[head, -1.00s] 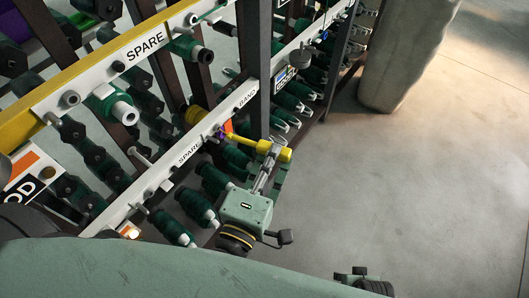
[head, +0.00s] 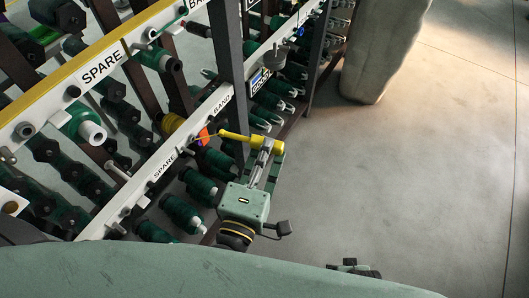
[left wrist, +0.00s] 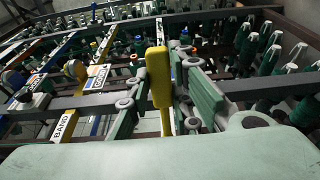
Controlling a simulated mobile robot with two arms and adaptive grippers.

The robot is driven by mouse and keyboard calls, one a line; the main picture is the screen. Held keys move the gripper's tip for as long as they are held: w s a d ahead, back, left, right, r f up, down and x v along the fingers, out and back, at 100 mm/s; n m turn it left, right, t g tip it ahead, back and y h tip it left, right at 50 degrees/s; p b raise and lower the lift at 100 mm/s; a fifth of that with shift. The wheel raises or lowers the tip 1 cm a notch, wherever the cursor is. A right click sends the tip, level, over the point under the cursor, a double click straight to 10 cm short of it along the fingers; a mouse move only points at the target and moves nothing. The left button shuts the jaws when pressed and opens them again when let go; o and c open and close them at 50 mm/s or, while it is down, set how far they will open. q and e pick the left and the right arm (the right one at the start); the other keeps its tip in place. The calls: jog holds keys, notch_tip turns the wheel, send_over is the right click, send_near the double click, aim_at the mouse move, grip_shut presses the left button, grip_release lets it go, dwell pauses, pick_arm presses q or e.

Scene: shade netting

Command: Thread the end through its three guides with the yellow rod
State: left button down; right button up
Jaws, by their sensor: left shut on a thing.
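The yellow rod (head: 238,137) is held across the fingers of my left gripper (head: 264,148), which is shut on it. In the left wrist view the yellow rod (left wrist: 159,78) stands upright between the fingers. In the head view a rounded yellow end points left toward the lower white rail. A thin orange line (head: 207,137) runs from it to a small purple and orange spot (head: 201,139) at the rail. I cannot tell whether this line is thread or a thin tip. The separate guides are too small to make out. The right gripper's fingers are not seen.
The lower white rail (head: 135,187), with SPARE and BAND labels, and the upper SPARE rail (head: 88,80) cross the rack.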

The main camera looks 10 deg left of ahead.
aim_at(250, 145)
pick_arm(q)
jog(key=shift+a, duration=2.05)
jog(key=shift+d, duration=0.1)
